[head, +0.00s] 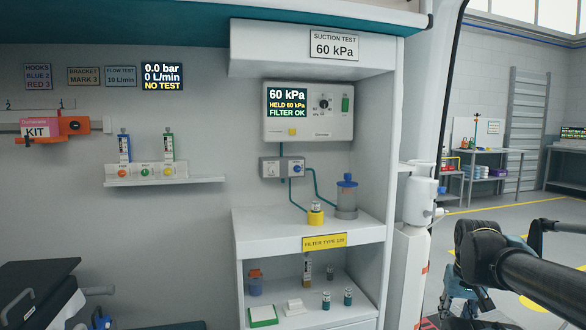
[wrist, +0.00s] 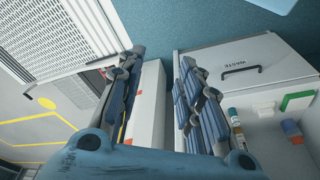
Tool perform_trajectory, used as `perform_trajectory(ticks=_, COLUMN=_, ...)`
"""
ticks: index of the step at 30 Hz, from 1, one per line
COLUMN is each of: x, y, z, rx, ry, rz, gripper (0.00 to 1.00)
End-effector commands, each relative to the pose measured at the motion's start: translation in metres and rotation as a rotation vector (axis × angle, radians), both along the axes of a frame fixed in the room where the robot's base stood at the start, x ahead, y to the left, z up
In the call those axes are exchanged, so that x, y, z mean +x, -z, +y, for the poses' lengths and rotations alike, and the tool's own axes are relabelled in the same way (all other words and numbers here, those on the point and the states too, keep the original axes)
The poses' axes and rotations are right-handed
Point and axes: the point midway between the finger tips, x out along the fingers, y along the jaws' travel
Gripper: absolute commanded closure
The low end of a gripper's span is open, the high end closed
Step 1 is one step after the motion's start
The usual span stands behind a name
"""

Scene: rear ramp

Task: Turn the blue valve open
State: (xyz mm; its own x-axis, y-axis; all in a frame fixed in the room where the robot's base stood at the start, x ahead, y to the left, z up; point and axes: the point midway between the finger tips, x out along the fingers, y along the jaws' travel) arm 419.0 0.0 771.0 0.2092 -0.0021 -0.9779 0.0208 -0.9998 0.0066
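I cannot tell for sure which fitting is the blue valve. A blue upright flow meter (head: 124,148) stands on the small white wall shelf at left in the head view, beside a green one (head: 168,146). A small blue knob (head: 297,169) also shows on the grey box below the suction panel. My gripper (wrist: 160,60) is open and empty in the wrist view, its blue fingers well apart. In the head view my arm is at the lower right, outside the cabinet and far from these fittings. The wrist view does not show them.
The wall display (head: 163,77) reads 0.0 bar, 0 L/min, NO TEST. A white shelf unit (head: 295,243) holds a jar (head: 347,197) and small bottles. A white post (head: 408,265) stands between my arm and the cabinet. A dark padded surface (head: 45,275) is at lower left.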

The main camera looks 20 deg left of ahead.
Motion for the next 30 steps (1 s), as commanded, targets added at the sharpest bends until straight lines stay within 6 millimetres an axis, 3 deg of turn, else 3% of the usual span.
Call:
perform_trajectory(ticks=5, x=0.000, y=0.000, z=0.000, rx=0.000, ry=0.000, rz=0.000, gripper=0.67)
perform_trajectory(ticks=8, x=0.003, y=0.001, z=0.000, rx=0.000, ry=0.000, rz=0.002, gripper=0.54)
perform_trajectory(ticks=11, x=0.020, y=-0.002, z=0.004, rx=0.003, ry=-0.001, rz=-0.010, gripper=0.54)
perform_trajectory(ticks=14, x=0.045, y=-0.018, z=0.020, rx=0.016, ry=-0.019, rz=-0.069, gripper=0.54)
perform_trajectory(ticks=17, x=0.085, y=-0.046, z=0.042, rx=0.046, ry=-0.020, rz=-0.162, gripper=0.54)
perform_trajectory(ticks=23, x=0.174, y=-0.117, z=0.109, rx=0.172, ry=-0.008, rz=-0.374, gripper=0.54)
perform_trajectory(ticks=30, x=0.253, y=-0.206, z=0.225, rx=0.412, ry=-0.009, rz=-0.581, gripper=0.54)
